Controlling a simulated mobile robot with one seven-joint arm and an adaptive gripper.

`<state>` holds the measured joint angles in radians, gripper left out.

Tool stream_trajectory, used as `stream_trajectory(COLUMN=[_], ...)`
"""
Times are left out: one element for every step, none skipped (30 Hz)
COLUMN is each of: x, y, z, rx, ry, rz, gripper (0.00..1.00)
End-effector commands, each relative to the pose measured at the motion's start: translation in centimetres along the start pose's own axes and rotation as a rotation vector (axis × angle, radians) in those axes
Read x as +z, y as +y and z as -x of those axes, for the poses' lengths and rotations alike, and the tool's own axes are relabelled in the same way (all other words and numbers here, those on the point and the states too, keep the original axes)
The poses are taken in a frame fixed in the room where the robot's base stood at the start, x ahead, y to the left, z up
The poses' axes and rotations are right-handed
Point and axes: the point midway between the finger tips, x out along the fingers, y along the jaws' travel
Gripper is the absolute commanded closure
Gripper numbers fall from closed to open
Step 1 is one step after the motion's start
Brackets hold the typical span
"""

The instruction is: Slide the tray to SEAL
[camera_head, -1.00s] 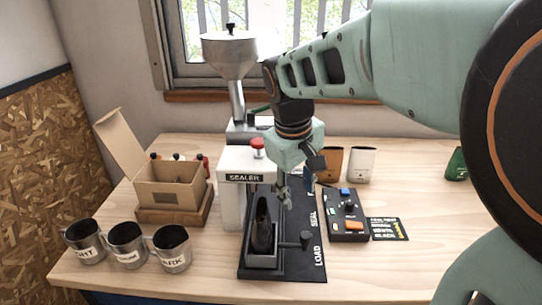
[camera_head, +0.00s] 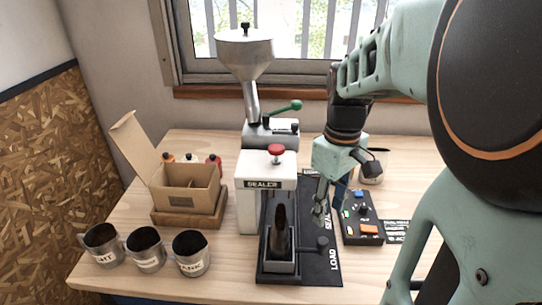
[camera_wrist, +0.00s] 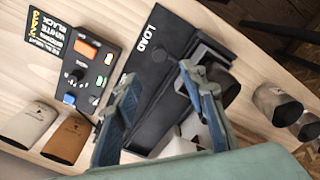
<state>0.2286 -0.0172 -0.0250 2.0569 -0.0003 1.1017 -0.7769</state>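The black tray (camera_head: 281,264) stands at the LOAD end of the black slide base (camera_head: 318,270). It holds a dark upright bag (camera_head: 281,228), and a knobbed handle (camera_head: 322,243) is at its right. The SEAL label lies farther back along the base and is partly hidden by my gripper. The white sealer (camera_head: 262,200) stands behind and left of the tray. My gripper (camera_head: 320,210) is over the base's right side, behind the handle and apart from it. In the wrist view my gripper (camera_wrist: 165,108) has its fingers spread, with nothing held, and the tray (camera_wrist: 212,50) is beyond them.
A control box (camera_head: 361,218) with buttons is close on the right. A hopper grinder (camera_head: 244,60) with a green lever is behind the sealer. An open carton (camera_head: 190,188) and metal cups (camera_head: 190,252) are on the left. The wrist view shows a tan pouch (camera_wrist: 68,140) and a white pouch (camera_wrist: 28,125).

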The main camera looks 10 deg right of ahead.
Motion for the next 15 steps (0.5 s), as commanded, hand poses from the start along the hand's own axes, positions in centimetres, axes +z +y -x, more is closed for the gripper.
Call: stream_trajectory(x=[0.1,0.1,0.1,0.1,0.1,0.1,0.1,0.1,0.1,0.1,0.1,0.1,0.0,0.1,0.0], y=[-0.1,-0.1,-0.1,-0.1,-0.1,-0.1,-0.1,-0.1,-0.1,-0.1,-0.1,-0.1,-0.1,-0.1,-0.1], z=[-0.6,-1.0,-1.6,-2.1,-2.7,-3.5,-4.1,-4.7,-5.5,-6.0,-6.6,-7.3,-7.8,-8.2,-8.8], rx=[-0.002,-0.003,-0.004,-0.004,-0.005,-0.004,-0.004,-0.005,-0.004,-0.004,-0.004,-0.004,-0.003,-0.003,-0.003], ry=[-0.002,-0.003,-0.003,-0.004,-0.005,-0.004,-0.004,-0.005,-0.004,-0.004,-0.004,-0.004,-0.003,-0.003,-0.003], rz=[0.000,0.000,0.000,0.000,0.000,0.000,0.000,0.000,0.000,0.000,0.000,0.001,0.001,0.001,0.001], gripper=[0.61,0.61,0.61,0.61,0.61,0.61,0.61,0.61,0.61,0.61,0.61,0.61,0.61,0.61,0.61])
